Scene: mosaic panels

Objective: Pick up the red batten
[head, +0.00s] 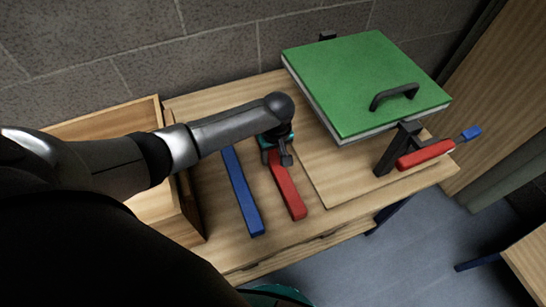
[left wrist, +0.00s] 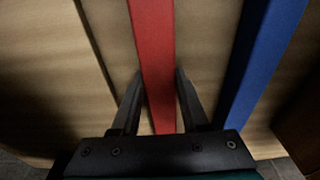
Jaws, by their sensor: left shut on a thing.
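The red batten (head: 290,192) lies on the wooden table, to the right of the blue batten (head: 243,191) and left of a thin board. My left gripper (head: 279,155) is over its far part, pointing down. In the left wrist view the red batten (left wrist: 155,60) runs between the two fingers of my left gripper (left wrist: 160,95), which are shut on it. The blue batten (left wrist: 262,60) lies to the right there, apart from the fingers. I cannot tell whether the red batten touches the table along its whole length. My right gripper is not in view.
A clamp with a red handle (head: 425,154) stands at the table's right end. A wooden box (head: 95,125) is at the left. A block wall is behind.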

